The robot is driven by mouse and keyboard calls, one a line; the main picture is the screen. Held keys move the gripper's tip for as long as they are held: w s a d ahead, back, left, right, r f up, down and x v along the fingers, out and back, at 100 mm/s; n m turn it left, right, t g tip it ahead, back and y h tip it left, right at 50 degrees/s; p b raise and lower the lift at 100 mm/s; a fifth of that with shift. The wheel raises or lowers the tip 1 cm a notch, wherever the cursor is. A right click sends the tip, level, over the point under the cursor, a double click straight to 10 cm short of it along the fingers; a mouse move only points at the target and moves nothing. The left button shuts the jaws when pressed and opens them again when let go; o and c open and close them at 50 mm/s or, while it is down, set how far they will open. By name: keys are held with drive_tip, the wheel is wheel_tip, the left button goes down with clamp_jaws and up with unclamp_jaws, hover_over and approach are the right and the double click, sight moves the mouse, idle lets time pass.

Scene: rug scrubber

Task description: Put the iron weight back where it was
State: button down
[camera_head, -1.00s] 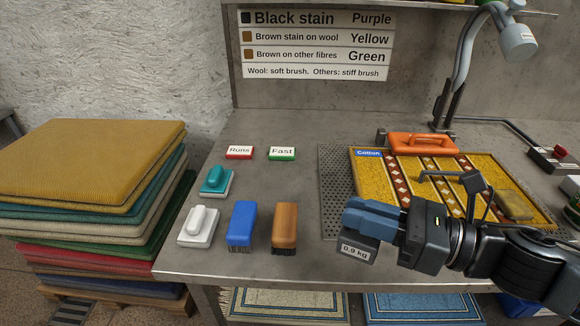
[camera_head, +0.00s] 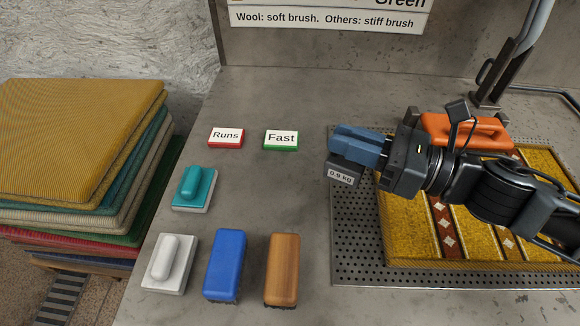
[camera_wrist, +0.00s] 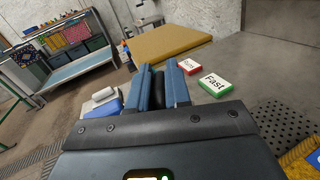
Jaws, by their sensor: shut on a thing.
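The iron weight (camera_head: 343,174) is a dark grey block with a "0.9 kg" label on its front. My gripper (camera_head: 352,144) has its blue fingers shut on the weight's upper part, and the weight hangs below them. It appears in front of the upper left edge of the perforated plate (camera_head: 352,245); its height above the bench I cannot tell. In the wrist view the two blue fingers (camera_wrist: 160,88) have a dark part of the weight between them.
A patterned rug (camera_head: 400,225) lies on the plate, with an orange-handled tool (camera_head: 468,130) at its back. Red "Runs" (camera_head: 226,138) and green "Fast" (camera_head: 281,140) blocks stand left of the weight.

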drive_tip(key=shift+w+a+f+p, duration=0.3)
drive_tip(key=shift+w+a+f, duration=0.1)
drive_tip(key=shift+a+f, duration=1.15)
drive_tip(key=shift+w+a+f+p, duration=0.3)
drive_tip(key=shift+w+a+f, duration=0.05)
drive_tip(key=shift+a+f, duration=1.2)
drive_tip(key=shift+w+a+f+p, duration=0.3)
drive_tip(key=shift+w+a+f, duration=0.1)
drive_tip(key=shift+a+f, duration=1.15)
drive_tip(key=shift+d+f, duration=0.1)
drive_tip(key=shift+f, duration=0.1)
drive_tip(key=c, duration=1.1)
unclamp_jaws()
drive_tip(key=shift+d, duration=0.1)
drive_tip(key=b+v, duration=0.2)
drive_tip(key=v, duration=1)
drive_tip(key=shift+s, duration=0.1)
